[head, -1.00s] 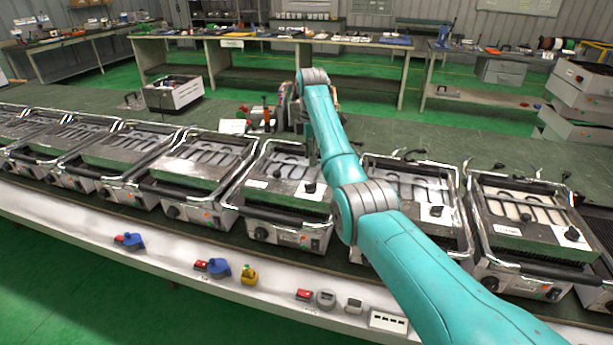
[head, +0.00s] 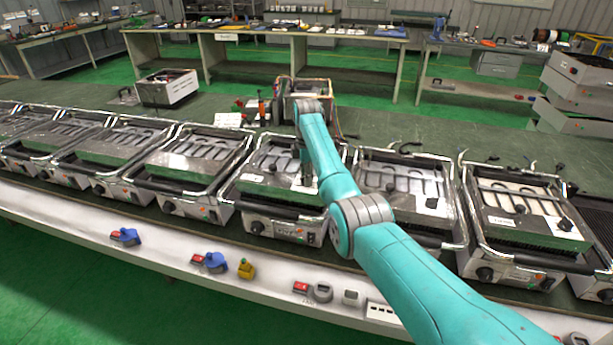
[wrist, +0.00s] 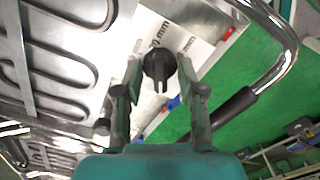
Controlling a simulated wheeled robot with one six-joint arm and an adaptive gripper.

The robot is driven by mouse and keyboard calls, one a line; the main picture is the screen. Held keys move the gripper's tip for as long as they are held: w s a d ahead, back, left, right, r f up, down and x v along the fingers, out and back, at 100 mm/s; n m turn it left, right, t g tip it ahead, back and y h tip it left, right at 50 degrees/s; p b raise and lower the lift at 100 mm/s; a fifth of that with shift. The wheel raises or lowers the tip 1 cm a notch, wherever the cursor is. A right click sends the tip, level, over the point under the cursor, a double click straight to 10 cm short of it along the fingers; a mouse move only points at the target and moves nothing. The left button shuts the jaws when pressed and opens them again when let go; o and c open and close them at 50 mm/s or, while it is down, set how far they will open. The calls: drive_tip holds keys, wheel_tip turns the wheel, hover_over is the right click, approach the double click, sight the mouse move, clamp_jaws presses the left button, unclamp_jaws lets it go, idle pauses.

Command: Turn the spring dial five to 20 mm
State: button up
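The black spring dial (wrist: 158,64) is in the middle of the wrist view, on a light metal plate. Its narrow grip part points down in the picture. A label (wrist: 162,32) ending in "0 mm" lies just above it, partly hidden by the dial. My gripper (wrist: 160,78) is open, with one finger on each side of the dial. Gaps show between the fingers and the dial, and I cannot tell whether either touches. In the head view, my gripper (head: 303,172) is low over the grill (head: 268,166) left of my forearm, and the dial there is hidden.
A chrome frame with a black handle (wrist: 237,104) curves along the right of the wrist view. Heating loops (wrist: 62,50) lie to the left. More grills (head: 520,210) stand on both sides along the bench. A control strip (head: 180,256) runs along the bench front.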

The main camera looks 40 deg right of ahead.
drive_tip(key=shift+c, duration=0.2)
clamp_jaws()
